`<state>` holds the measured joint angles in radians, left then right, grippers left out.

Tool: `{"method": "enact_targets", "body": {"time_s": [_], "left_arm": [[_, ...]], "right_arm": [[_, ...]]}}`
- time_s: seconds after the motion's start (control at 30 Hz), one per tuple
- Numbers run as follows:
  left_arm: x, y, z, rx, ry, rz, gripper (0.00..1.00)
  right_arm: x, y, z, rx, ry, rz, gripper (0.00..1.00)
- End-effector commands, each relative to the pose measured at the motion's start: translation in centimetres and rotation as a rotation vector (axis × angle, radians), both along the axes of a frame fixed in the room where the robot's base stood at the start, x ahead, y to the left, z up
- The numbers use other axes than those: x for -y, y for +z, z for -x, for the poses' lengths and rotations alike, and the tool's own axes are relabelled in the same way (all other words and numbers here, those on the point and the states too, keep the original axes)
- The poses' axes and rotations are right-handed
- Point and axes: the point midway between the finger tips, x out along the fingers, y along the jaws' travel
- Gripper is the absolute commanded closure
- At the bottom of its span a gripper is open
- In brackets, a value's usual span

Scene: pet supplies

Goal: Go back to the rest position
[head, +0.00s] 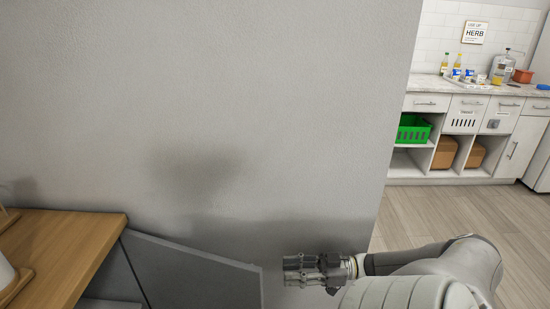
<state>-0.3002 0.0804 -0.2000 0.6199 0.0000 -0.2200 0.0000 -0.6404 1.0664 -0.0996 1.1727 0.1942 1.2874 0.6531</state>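My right gripper (302,270) is at the bottom centre of the head view, in front of the grey wall. Its fingers point left, towards the edge of a grey panel. The fingers lie close together in the picture, and I cannot tell whether they are open or shut. No object shows in it. My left gripper is not in view.
A wooden-topped cabinet (62,240) stands at lower left, with a grey panel (195,270) angled out beside it. A plain wall (200,110) fills the middle. At right, a white counter (470,91) holds bottles and small items; a green crate (412,130) sits below. Wooden floor (430,215) is clear.

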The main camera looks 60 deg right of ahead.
Motion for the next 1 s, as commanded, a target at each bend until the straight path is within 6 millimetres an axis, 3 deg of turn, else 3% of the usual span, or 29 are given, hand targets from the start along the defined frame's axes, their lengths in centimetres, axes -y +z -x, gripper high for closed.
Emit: {"method": "enact_targets", "body": {"time_s": [0.2, 0.77, 0.87, 0.97, 1.0], "left_arm": [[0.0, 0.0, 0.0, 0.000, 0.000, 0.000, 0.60], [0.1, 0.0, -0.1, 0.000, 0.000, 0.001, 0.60], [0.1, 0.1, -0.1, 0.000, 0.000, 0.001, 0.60], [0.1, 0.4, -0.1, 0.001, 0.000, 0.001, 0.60], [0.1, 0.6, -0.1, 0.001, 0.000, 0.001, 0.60]], "right_arm": [[0.7, 0.0, 1.0, 0.001, 0.000, -0.001, 0.66], [0.7, 0.0, 1.0, 0.000, -0.001, 0.000, 0.66], [1.0, -1.1, 1.0, -0.014, -0.037, 0.015, 0.66], [1.8, -4.3, 1.3, -0.061, -0.138, 0.063, 0.66], [2.2, -6.3, 1.5, -0.091, -0.195, 0.091, 0.66]]}}
